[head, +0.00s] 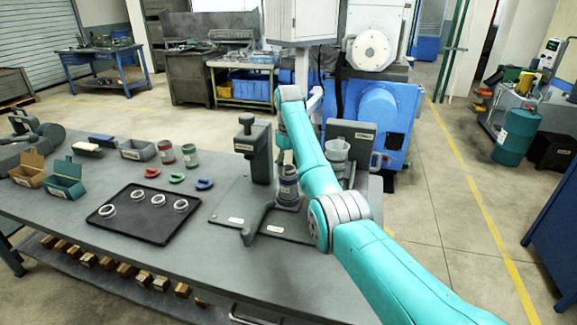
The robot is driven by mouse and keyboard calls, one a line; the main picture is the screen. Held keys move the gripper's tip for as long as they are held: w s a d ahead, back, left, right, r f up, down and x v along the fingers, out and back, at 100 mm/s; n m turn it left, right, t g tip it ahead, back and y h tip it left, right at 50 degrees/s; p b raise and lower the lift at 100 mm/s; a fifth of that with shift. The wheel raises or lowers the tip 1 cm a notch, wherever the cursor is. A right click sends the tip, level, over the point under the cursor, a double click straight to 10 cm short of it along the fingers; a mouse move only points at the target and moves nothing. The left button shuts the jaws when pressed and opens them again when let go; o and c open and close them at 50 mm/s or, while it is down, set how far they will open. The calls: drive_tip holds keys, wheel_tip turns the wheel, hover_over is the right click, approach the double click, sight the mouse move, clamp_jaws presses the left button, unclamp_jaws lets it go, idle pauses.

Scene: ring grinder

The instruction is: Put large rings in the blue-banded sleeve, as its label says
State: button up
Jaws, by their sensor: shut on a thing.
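Several grey metal rings (181,205) lie flat on a black tray (150,229) to the left. My arm reaches in from the lower right and bends up over the fixture.
A dark post (255,150) stands on the fixture's base plate (232,208).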

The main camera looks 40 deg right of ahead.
idle(0.3)
drive_tip(key=o, duration=1.3)
drive_tip(key=o, duration=0.4)
drive_tip(key=shift+c, duration=0.2)
